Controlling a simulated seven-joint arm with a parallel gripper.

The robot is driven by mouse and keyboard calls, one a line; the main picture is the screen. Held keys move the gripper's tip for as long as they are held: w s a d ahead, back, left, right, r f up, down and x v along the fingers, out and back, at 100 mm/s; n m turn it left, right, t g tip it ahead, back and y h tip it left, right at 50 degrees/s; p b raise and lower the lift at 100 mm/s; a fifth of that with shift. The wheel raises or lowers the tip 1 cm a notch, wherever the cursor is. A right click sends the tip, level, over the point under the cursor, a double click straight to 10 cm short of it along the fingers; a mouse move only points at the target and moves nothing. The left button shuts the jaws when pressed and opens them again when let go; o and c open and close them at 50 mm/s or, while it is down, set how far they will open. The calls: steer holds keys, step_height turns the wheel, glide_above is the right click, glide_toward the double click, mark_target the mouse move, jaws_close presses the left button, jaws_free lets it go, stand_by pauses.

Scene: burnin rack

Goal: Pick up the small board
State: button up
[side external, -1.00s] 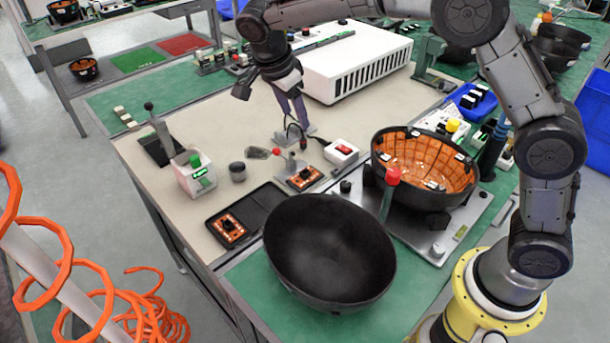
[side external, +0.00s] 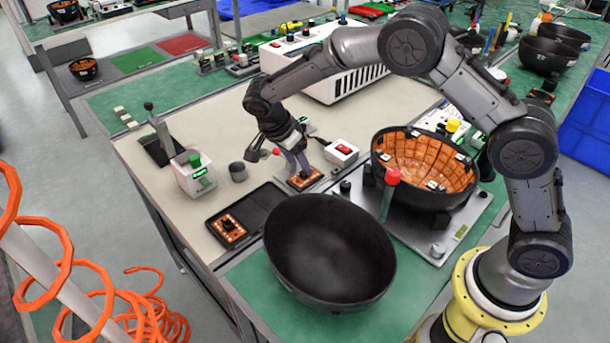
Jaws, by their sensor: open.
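Two small orange boards with dark parts on top are in view. One small board (side external: 306,182) sits at the fixture in the middle of the bench. The other small board (side external: 229,226) lies in the left part of a black tray (side external: 262,206). My gripper (side external: 302,170) points down at the fixture's board, with its fingertips at or just above the board's dark centre part. The gripper is open. Whether the fingertips touch the board cannot be told, and the fingers hide part of the fixture.
A large black bowl (side external: 330,255) stands close in front. An orange-lined bowl (side external: 425,172) with a red-knobbed lever (side external: 391,178) beside it stands to the right. A red-switch box (side external: 341,152) is right behind the board.

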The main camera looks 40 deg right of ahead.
mark_target(302, 174)
steer(key=x, duration=0.4)
steer(key=shift+w+d+f, duration=0.15)
steer(key=shift+d+f, duration=0.05)
jaws_close()
